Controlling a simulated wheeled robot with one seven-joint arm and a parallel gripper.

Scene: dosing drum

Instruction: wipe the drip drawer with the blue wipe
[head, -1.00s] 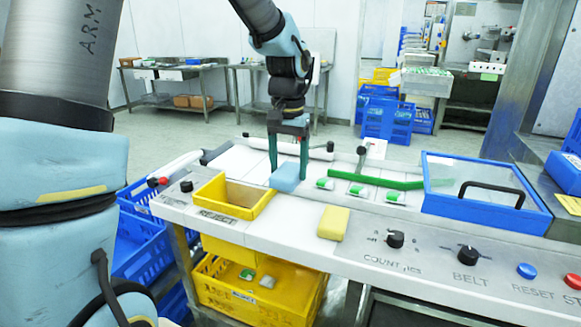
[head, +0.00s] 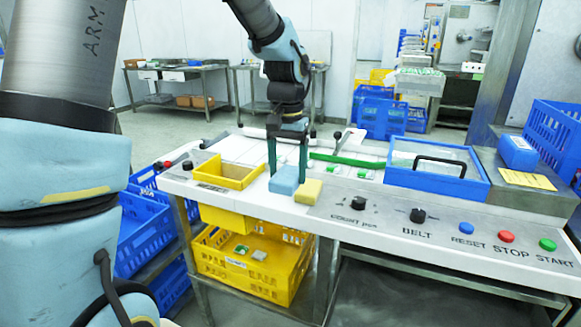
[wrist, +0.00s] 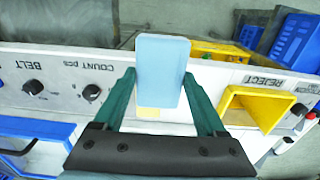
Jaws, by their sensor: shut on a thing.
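The blue wipe (head: 284,181) is a light blue block at the front of the white bench top, just right of the yellow reject tray. My gripper (head: 288,170) points down with its two green fingers shut on the wipe. In the wrist view the wipe (wrist: 162,65) sits between the fingertips and reaches out past them. I cannot tell from these frames whether it touches the bench. Nothing is marked as the drip drawer. A blue box with a clear top and black handle (head: 402,176) stands to the right, and I cannot tell whether it is the drawer.
A yellow block (head: 308,191) lies close to the right of the wipe. The yellow reject tray (head: 239,175) is to the left. A green bar (head: 345,160) lies behind with small green-white pieces. The front panel holds knobs and buttons (head: 466,228). A yellow crate (head: 235,264) stands below.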

